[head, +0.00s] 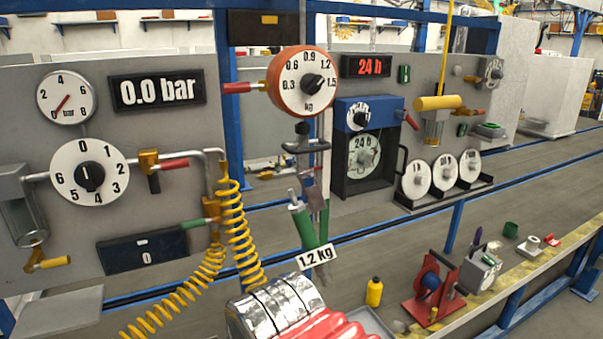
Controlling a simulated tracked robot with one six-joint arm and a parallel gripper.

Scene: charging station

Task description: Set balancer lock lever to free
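The balancer is a round orange housing (273,94) with a white dial marked in kg and a black knob (312,84). A red-handled lever (237,87) with a brass-coloured end sticks out level from its left side; I take it as the lock lever. No free or locked marking is readable beside it. A green tool (304,228) tagged 1.2 kg hangs below the balancer and leans. My gripper's fingertips do not show. A chrome and red ribbed part at the bottom centre may be mine, but I cannot tell.
The left panel carries a pressure gauge (66,97), a 0.0 bar display (156,91) and a red valve lever (174,164). A yellow coiled hose (238,235) hangs near the tool. The right panel holds a blue-topped unit (352,111). A yellow bottle (374,291) and red reel (432,285) stand lower right.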

